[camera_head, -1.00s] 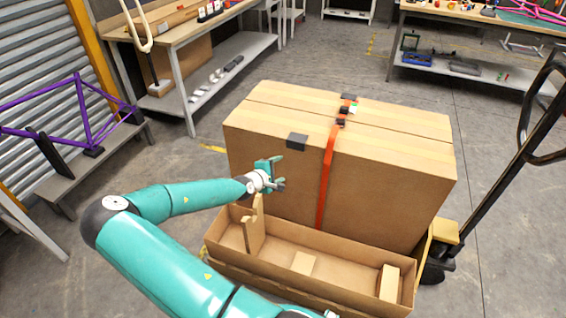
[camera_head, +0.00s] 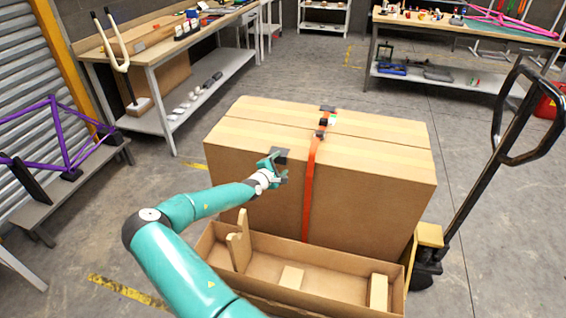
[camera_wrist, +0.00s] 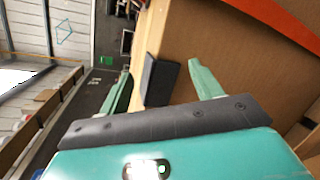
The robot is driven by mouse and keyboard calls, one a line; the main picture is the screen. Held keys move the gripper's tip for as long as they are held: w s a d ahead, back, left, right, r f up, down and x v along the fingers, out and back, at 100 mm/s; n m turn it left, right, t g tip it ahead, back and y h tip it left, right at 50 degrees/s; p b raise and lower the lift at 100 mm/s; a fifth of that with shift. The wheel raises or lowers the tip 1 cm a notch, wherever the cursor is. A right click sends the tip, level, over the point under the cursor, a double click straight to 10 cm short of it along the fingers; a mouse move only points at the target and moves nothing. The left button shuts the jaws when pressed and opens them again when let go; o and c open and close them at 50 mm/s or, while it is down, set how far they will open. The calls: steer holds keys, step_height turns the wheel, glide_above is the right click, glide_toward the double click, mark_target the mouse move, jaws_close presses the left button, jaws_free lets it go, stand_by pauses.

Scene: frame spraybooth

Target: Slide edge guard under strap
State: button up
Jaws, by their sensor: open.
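The dark edge guard (camera_head: 282,155) sits on the near top edge of the big cardboard box (camera_head: 375,180), left of the orange strap (camera_head: 308,190) and apart from it. The strap runs down the box's near face and over its top. My gripper (camera_head: 279,170) is at the guard, partly covering it. In the wrist view, the guard (camera_wrist: 161,82) lies between the two spread green fingers of my gripper (camera_wrist: 160,68); contact cannot be told. The strap (camera_wrist: 272,18) crosses the upper right there.
A dark buckle (camera_head: 321,134) sits on the strap on the box top. An open cardboard tray (camera_head: 340,262) with blocks and an upright piece stands before the box. A pallet-jack handle (camera_head: 490,165) rises at right. Purple frame (camera_head: 62,140) and workbench (camera_head: 160,60) are at left.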

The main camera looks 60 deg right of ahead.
mark_target(285, 161)
steer(key=shift+x, duration=1.6)
steer(key=shift+c, duration=0.5)
steer(key=shift+f, duration=0.1)
steer(key=c, duration=1.2)
steer(key=o, duration=0.3)
steer(key=shift+a+f, duration=0.1)
steer(key=shift+f, duration=0.05)
steer(key=shift+c, duration=0.3)
